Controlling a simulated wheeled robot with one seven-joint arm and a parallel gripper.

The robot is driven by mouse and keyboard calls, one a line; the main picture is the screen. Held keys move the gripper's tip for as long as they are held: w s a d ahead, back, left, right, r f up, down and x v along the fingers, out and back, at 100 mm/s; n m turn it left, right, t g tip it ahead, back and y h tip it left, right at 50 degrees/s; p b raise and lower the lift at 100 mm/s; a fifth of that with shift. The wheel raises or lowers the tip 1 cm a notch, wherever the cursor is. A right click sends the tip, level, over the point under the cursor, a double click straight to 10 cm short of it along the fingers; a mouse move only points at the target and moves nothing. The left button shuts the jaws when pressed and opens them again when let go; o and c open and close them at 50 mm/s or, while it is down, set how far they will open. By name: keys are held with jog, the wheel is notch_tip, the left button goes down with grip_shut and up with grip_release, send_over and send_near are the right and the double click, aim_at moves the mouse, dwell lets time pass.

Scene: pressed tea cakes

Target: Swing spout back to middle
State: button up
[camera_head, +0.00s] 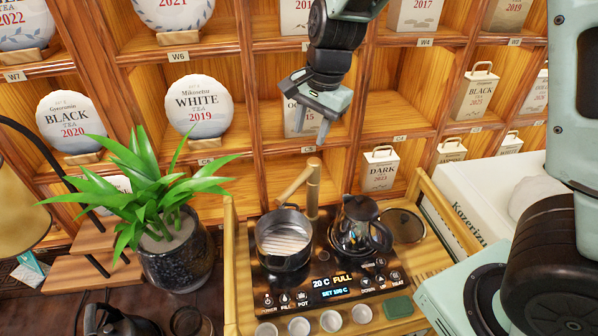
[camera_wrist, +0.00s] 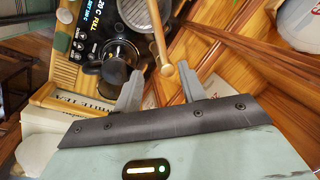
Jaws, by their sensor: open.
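The bamboo spout (camera_head: 296,184) juts from the top of an upright bamboo post (camera_head: 313,188) behind the cooktop. It slants to the left and forward, its lower end over the rear of the steel pot (camera_head: 284,240). My gripper (camera_head: 312,136) is open and empty, fingers pointing down, above and apart from the post top. In the wrist view, a bamboo piece with a round end (camera_wrist: 160,45) shows between and beyond the open fingers (camera_wrist: 160,82); I cannot tell there which part is the spout.
A glass kettle (camera_head: 358,228) stands right of the pot on the black control panel (camera_head: 330,287). Small cups (camera_head: 331,321) line the front. A potted plant (camera_head: 172,250) stands left. Shelves with tea cakes and boxes (camera_head: 380,168) rise close behind my gripper.

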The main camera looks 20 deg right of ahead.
aim_at(298, 180)
jog(key=f, duration=0.5)
jog(key=w+a+f+p, duration=0.1)
jog(key=f, duration=0.4)
jog(key=w+f, duration=0.1)
jog(key=f, duration=0.4)
jog(key=shift+w+a, duration=0.2)
jog(key=shift+a, duration=0.1)
grip_shut()
